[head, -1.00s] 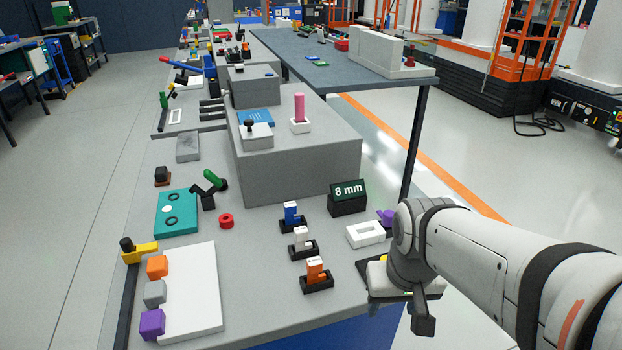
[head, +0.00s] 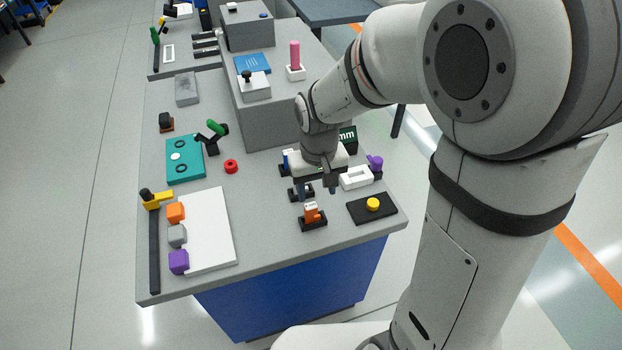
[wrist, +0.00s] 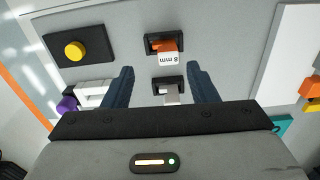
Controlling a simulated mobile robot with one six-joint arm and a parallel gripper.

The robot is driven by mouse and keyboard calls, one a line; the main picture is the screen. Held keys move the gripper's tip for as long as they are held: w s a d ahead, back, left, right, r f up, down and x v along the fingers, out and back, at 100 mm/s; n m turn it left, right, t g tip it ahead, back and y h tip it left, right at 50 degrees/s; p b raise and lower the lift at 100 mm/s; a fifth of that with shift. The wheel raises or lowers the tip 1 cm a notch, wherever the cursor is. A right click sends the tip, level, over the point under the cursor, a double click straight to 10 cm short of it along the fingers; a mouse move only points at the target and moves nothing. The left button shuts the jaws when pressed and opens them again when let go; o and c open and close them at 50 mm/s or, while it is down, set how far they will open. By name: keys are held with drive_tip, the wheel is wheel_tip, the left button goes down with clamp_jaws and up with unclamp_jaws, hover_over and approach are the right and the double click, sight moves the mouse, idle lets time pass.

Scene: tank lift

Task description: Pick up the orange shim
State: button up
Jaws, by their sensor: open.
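The orange shim (head: 312,211) stands in a black holder (head: 313,224) near the front edge of the grey bench. In the wrist view the orange shim (wrist: 166,46) lies just beyond the fingertips, with a pale "8 mm" face toward the camera. My gripper (head: 316,188) is open and empty above the row of holders, slightly behind the orange shim. In the wrist view my gripper (wrist: 159,72) has its fingers on either side of the white shim (wrist: 172,97).
A black pad with a yellow button (head: 373,204) is right of the orange shim. A white frame (head: 356,178) and a purple piece (head: 375,162) lie behind it. A white plate (head: 208,230) with orange, grey and purple blocks is left. Bench between is clear.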

sight(311, 205)
drive_tip(key=shift+w+a+f, duration=0.3)
drive_tip(key=shift+a+f, duration=0.35)
drive_tip(key=shift+f, duration=0.2)
wheel_tip(311, 205, down, 8)
drive_tip(key=shift+r, duration=0.25)
drive_tip(key=shift+c, duration=0.4)
drive_tip(key=c, duration=1)
drive_tip(key=shift+o, duration=0.2)
drive_tip(key=shift+r, duration=0.1)
